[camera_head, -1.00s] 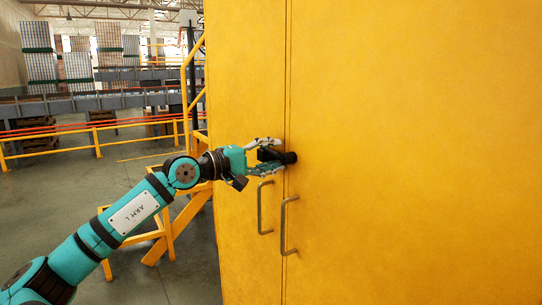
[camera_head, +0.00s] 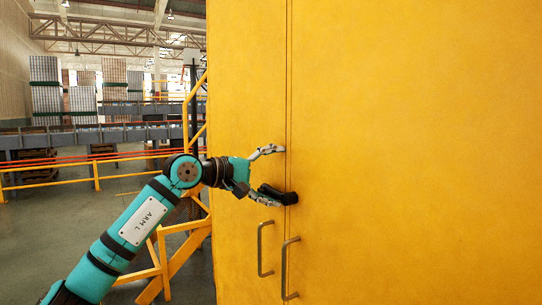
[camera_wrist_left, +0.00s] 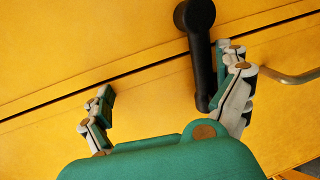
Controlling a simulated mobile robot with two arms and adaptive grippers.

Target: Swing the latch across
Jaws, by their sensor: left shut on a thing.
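The latch (camera_head: 275,193) is a black bar with a round end near the seam of two yellow doors. In the head view it points left from that end, tipped slightly up. My left gripper (camera_head: 268,174) has its fingers spread wide at the doors, one above the latch and one at it. In the left wrist view the latch (camera_wrist_left: 204,65) lies between the fingers of the left gripper (camera_wrist_left: 168,92), close against the right finger. A wide gap separates it from the left finger. My right gripper is not in view.
Two metal door handles, the left one (camera_head: 262,250) and the right one (camera_head: 287,270), sit below the latch. Yellow railings (camera_head: 160,262) stand left of the cabinet (camera_head: 410,150). Open floor lies at the left.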

